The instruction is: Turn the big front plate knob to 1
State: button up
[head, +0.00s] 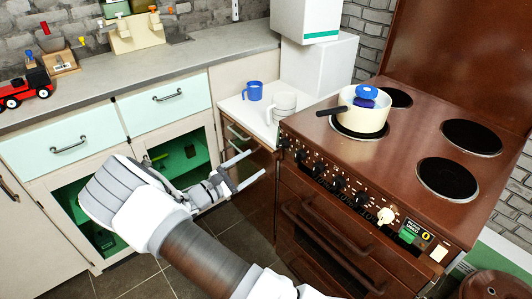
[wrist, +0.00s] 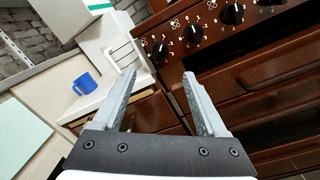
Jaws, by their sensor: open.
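A brown stove (head: 425,222) has a row of dark knobs along its front panel, with white markings around them. One black knob (head: 338,183) is near the middle of the row; a cream knob (head: 385,215) is farther right. Several black knobs show in the wrist view, including the leftmost clear one (wrist: 160,51) and another (wrist: 193,34). I cannot tell which knob is for the big front plate, and the settings are too small to read surely. My gripper (head: 257,163) is open and empty, left of the panel and apart from the knobs. It also shows in the wrist view (wrist: 160,74).
Bare plates (head: 447,178) lie to the right. A blue mug (head: 253,91) and white mug (head: 283,106) stand beside the stove. Oven handles (head: 325,230) protrude below the panel.

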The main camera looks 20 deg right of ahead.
jog(key=v, duration=0.6)
dwell(0.3)
jog(key=s+d+r+m+g+y, duration=0.7)
jog(key=s+d+r+m+g, duration=0.15)
jog(key=s+r, duration=0.2)
jog(key=s+a+r+m+t+y, duration=0.2)
jog(key=s+r+m+t+y, duration=0.25)
jog(key=s, duration=0.45)
jog(key=s+a+r+m+t+y, duration=0.25)
jog(key=s+r+y, duration=0.25)
jog(key=s+r, duration=0.35)
notch_tip(320, 180, up, 14)
jog(key=p, duration=1.4)
jog(key=shift+s+d+m+g, duration=0.3)
jog(key=shift+s+m+g, duration=0.05)
jog(key=shift+s+m, duration=0.15)
